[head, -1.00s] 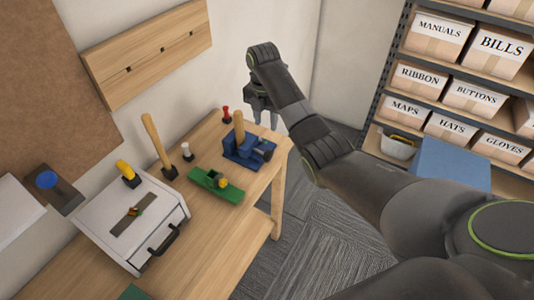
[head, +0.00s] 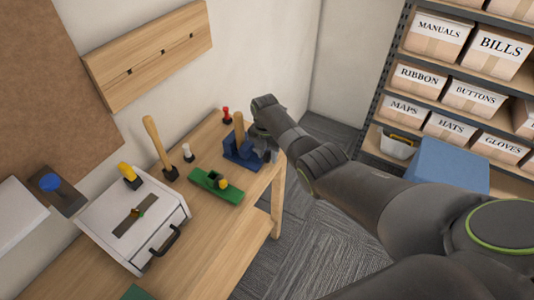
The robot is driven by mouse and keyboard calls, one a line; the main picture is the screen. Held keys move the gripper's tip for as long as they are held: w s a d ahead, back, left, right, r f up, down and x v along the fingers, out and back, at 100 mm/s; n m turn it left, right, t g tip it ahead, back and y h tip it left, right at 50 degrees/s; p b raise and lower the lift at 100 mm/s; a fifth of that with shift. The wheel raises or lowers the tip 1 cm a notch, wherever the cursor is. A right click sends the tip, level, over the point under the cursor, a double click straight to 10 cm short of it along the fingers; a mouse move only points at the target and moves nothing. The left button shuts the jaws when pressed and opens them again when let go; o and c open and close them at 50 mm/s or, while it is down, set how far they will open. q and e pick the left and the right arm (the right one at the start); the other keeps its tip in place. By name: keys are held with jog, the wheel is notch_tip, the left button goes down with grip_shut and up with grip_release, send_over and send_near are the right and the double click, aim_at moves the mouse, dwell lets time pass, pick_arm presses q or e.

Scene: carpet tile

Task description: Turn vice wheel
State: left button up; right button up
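The blue vice (head: 240,152) stands near the far right corner of the wooden workbench, with a wooden piece (head: 239,126) upright at it. My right arm comes in from the right, and my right gripper (head: 266,147) is lowered at the vice's right side, where the wheel end is. The gripper and my wrist hide the wheel, so I cannot tell whether the fingers touch it or how far they are open. My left gripper is out of view.
On the workbench (head: 205,245) a green plane (head: 217,187) lies in front of the vice. A shelf with labelled boxes (head: 437,36) is at right.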

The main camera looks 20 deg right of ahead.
grip_shut()
jog(key=p, duration=0.1)
jog(key=t+h+p, duration=0.1)
jog(key=p, duration=0.1)
jog(key=shift+s+a+r+h, duration=0.2)
jog(key=shift+h, duration=0.1)
jog(key=shift+a+f+t+h+p, duration=0.1)
jog(key=shift+f+t+h+p, duration=0.1)
jog(key=shift+t+h+p, duration=0.75)
jog(key=shift+f+t+h+p, duration=0.2)
jog(key=shift+t+h+p, duration=0.15)
jog(key=shift+h, duration=0.1)
grip_release()
